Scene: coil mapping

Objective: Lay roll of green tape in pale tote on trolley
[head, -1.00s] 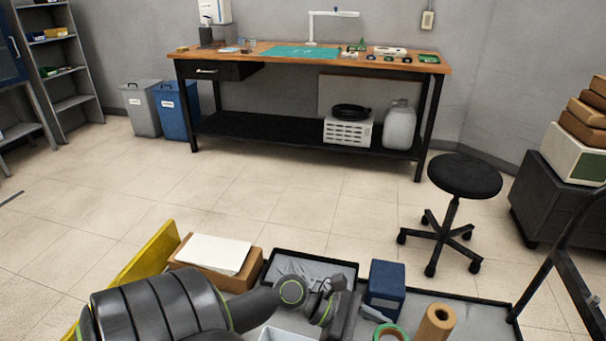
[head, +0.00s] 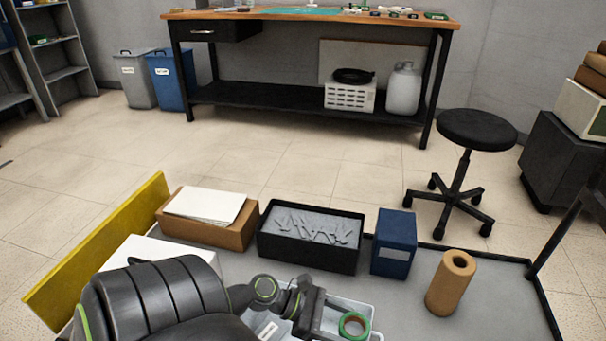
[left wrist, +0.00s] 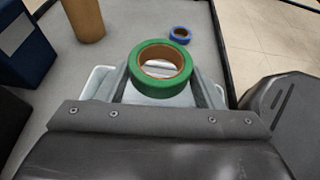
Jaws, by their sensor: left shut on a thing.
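The roll of green tape (head: 354,325) has a brown core. My left gripper (left wrist: 160,78) is shut on it, with a finger at each side; in the left wrist view the roll (left wrist: 160,68) sits between the fingers. The pale tote (head: 367,305) stands on the grey trolley (head: 410,318), partly hidden by my left arm and gripper. The roll appears over the tote's right part in the head view. In the left wrist view, the tote's rim (left wrist: 97,82) shows behind and below the roll. Whether the roll touches the tote is unclear. My right gripper is not in view.
A black tray of metal parts (head: 310,237), a blue box (head: 393,243), a brown roll (head: 450,282) and a cardboard box with papers (head: 210,218) stand on the trolley. A blue tape roll (left wrist: 180,35) lies farther off. Bare trolley surface shows at right.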

